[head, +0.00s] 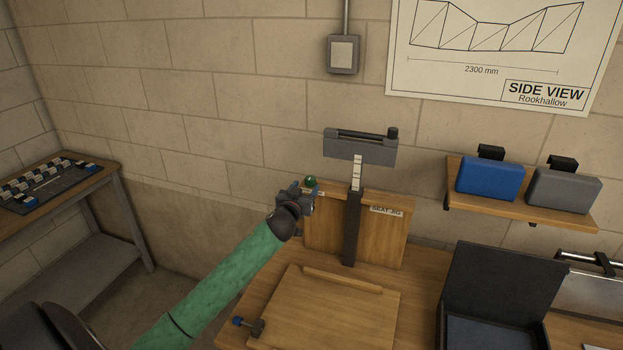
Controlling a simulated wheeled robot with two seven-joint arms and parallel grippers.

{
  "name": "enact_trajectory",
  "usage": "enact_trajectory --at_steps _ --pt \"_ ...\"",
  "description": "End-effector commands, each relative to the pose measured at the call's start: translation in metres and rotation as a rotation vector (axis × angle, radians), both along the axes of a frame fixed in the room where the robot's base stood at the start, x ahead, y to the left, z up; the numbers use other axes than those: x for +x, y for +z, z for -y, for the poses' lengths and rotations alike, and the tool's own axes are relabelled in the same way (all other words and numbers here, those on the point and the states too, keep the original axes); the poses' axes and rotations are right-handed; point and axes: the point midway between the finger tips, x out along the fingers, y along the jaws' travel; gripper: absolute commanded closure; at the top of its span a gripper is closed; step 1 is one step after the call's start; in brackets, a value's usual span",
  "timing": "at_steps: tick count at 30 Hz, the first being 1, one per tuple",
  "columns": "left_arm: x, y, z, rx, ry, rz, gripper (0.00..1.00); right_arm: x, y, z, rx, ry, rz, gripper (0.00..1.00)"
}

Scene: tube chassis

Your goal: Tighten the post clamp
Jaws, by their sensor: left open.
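A dark upright post (351,230) with a pale marked upper section stands at a wooden panel labelled "SEAT JIG" (388,235). A grey head piece (360,150) with a dark rod along its top sits on the post. My left gripper (308,194) is open at the panel's upper left corner, left of the post. A green ball knob (311,181) shows just above its fingers; I cannot tell whether they touch it. My gripper hides what lies under the knob, and I cannot tell which part is the post clamp. My right gripper is out of view.
A wooden board (330,315) lies on the bench before the post, with a blue-ended clamp (249,325) at its left edge. An open dark case (500,290) stands at right. A wall shelf (520,200) holds a blue and a grey block. A side table (50,200) is at far left.

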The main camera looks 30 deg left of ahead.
Motion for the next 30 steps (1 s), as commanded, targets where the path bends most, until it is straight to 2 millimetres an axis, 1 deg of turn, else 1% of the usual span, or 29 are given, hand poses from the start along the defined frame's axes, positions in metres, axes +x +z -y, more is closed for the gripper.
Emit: enact_trajectory --at_steps 1,2,6,12,17,24,26,30 --pt "0.008 0.006 -0.002 0.0 0.001 0.0 0.45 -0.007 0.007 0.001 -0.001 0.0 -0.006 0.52" --pt "0.013 0.007 -0.003 0.0 0.001 0.001 0.45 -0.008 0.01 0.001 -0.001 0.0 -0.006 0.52" --pt "0.032 0.006 -0.008 0.0 0.0 0.0 0.45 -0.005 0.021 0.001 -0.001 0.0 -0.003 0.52" --pt "0.052 0.003 -0.012 0.0 0.0 0.0 0.45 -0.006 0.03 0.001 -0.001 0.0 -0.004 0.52" --pt "0.057 0.001 -0.014 0.001 0.0 0.0 0.45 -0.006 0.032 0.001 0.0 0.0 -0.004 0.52" --pt "0.058 0.0 -0.014 0.001 0.0 0.0 0.45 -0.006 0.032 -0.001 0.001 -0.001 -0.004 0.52" --pt "0.058 0.0 -0.014 0.001 0.0 0.0 0.57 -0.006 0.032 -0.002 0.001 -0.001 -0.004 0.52" --pt "0.058 0.0 -0.014 0.001 0.0 0.0 0.85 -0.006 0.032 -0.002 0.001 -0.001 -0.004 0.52"
